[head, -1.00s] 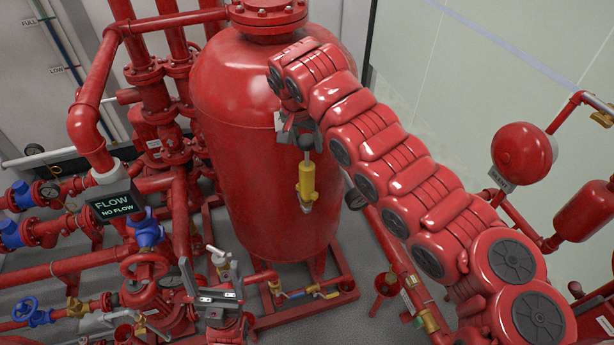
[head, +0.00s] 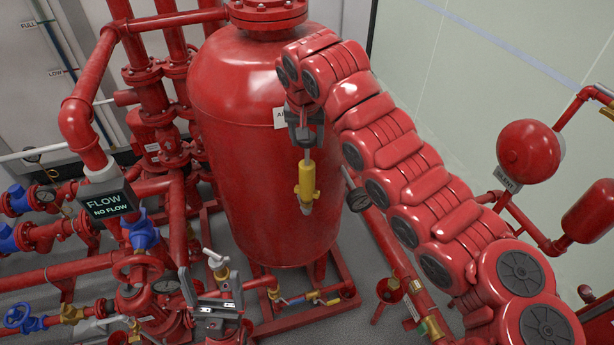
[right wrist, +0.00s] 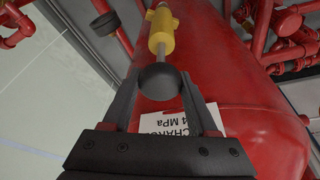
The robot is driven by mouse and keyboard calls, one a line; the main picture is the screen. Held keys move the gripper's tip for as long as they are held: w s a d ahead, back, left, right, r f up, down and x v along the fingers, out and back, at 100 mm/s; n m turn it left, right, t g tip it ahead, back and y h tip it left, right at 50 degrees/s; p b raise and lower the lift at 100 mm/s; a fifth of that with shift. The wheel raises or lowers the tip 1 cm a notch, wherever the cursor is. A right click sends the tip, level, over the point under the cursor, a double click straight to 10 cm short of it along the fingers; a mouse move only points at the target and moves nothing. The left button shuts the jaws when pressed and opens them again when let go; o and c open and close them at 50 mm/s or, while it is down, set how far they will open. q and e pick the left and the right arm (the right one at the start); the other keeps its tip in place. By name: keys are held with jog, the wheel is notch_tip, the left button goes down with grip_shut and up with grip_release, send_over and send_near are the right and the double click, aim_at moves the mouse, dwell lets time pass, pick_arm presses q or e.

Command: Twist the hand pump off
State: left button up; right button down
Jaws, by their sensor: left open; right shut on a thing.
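The hand pump (head: 306,182) has a yellow barrel, a thin grey rod and a grey lower end. It hangs upright in front of the big red tank (head: 235,150). My right gripper (head: 304,132) is shut on the pump's top end. In the right wrist view, the pump's dark round knob (right wrist: 160,81) sits between my right fingers, with the rod and yellow barrel (right wrist: 162,32) beyond it. The pump's lower end shows no clear joint to any pipe. My left gripper (head: 211,300) is open and empty, low in front of the tank, apart from the pump.
A FLOW / NO FLOW sign (head: 108,198), red pipes and blue valves crowd the left. A white label (head: 280,118) is on the tank beside my right gripper. A red bell (head: 528,153) and pipes stand at the right. A gauge (head: 358,200) is right of the pump.

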jog(key=shift+f+n+b, duration=0.15)
jog(key=shift+n+b, duration=0.35)
jog(key=shift+n, duration=0.3)
jog(key=shift+n+y, duration=0.4)
jog(key=shift+n, duration=0.1)
jog(key=shift+n+b, duration=0.55)
jog(key=shift+n, duration=0.05)
jog(key=shift+n+y, duration=0.3)
jog(key=shift+n, duration=0.7)
